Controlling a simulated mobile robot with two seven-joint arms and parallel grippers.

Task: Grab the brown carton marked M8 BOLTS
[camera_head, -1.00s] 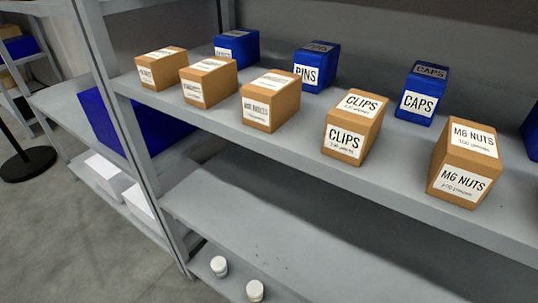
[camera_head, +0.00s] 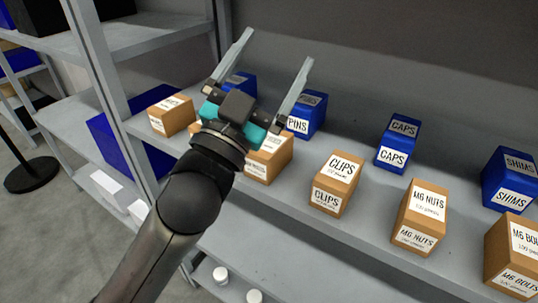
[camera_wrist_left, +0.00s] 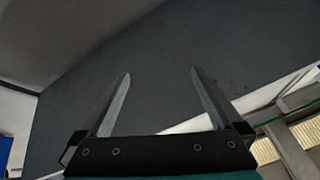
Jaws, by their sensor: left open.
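A brown carton with white labels (camera_head: 513,256) stands at the right edge of the head view, at the front of the shelf, partly cut off. Its labels read BOLTS after an M and a digit too small to be sure of. My left gripper (camera_head: 278,47) is open and empty, raised over the left part of the shelf, far to the left of that carton. In the left wrist view its two fingers (camera_wrist_left: 161,75) are spread with nothing between them, against a dark grey surface. My right gripper is not in view.
Along the shelf front (camera_head: 345,223) stand brown cartons marked CLIPS (camera_head: 334,183) and M6 NUTS (camera_head: 420,217), and others partly behind my arm. Blue boxes marked PINS (camera_head: 308,117), CAPS (camera_head: 398,145) and SHIMS (camera_head: 509,179) stand behind. A shelf post (camera_head: 118,120) is at left.

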